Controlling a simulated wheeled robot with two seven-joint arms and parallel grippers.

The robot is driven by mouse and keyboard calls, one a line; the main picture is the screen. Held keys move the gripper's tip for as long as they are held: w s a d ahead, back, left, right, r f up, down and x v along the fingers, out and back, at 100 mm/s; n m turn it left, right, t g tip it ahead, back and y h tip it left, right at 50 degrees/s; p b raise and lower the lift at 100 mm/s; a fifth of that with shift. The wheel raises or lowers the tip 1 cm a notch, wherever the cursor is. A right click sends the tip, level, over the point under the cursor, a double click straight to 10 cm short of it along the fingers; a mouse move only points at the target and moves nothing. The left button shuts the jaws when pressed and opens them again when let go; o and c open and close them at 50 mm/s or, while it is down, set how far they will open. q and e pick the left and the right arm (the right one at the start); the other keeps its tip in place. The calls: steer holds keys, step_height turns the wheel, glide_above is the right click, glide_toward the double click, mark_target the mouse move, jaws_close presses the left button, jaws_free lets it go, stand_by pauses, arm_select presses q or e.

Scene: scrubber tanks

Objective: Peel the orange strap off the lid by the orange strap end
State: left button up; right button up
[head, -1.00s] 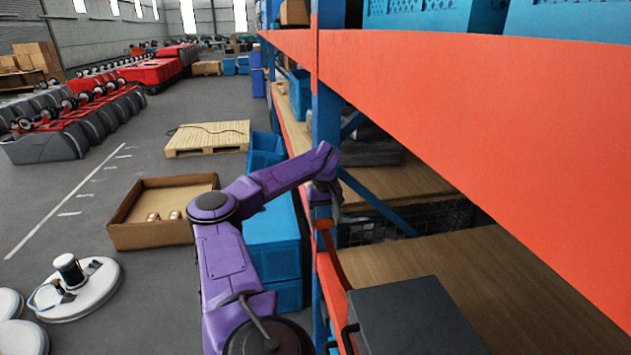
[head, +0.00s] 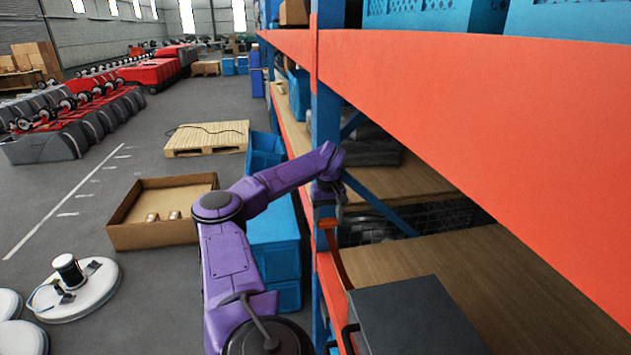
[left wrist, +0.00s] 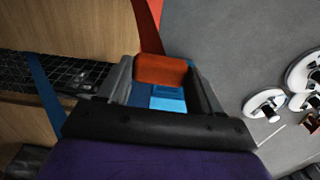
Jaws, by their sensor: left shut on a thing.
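The orange strap end (head: 327,223) is a small block held between the fingers of my left gripper (head: 328,202). In the left wrist view, the strap end (left wrist: 160,70) fills the gap between the two fingers of the left gripper (left wrist: 160,82). The orange-red strap (head: 341,264) runs from the block down to the dark grey lid (head: 415,312), bowed, clear of the lid along this stretch. Where it meets the lid is hard to see. My right gripper is out of view.
An orange shelf beam (head: 480,130) crosses above and right of the lid. A blue rack post (head: 326,120) stands close behind my left gripper. A wooden shelf board (head: 500,275) lies behind the lid. Blue crates (head: 272,240) stand left of the rack.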

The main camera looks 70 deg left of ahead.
arm_select(q)
steer(key=w+d, duration=0.2)
steer(key=w, duration=1.4)
steer(key=shift+w+d, duration=0.2)
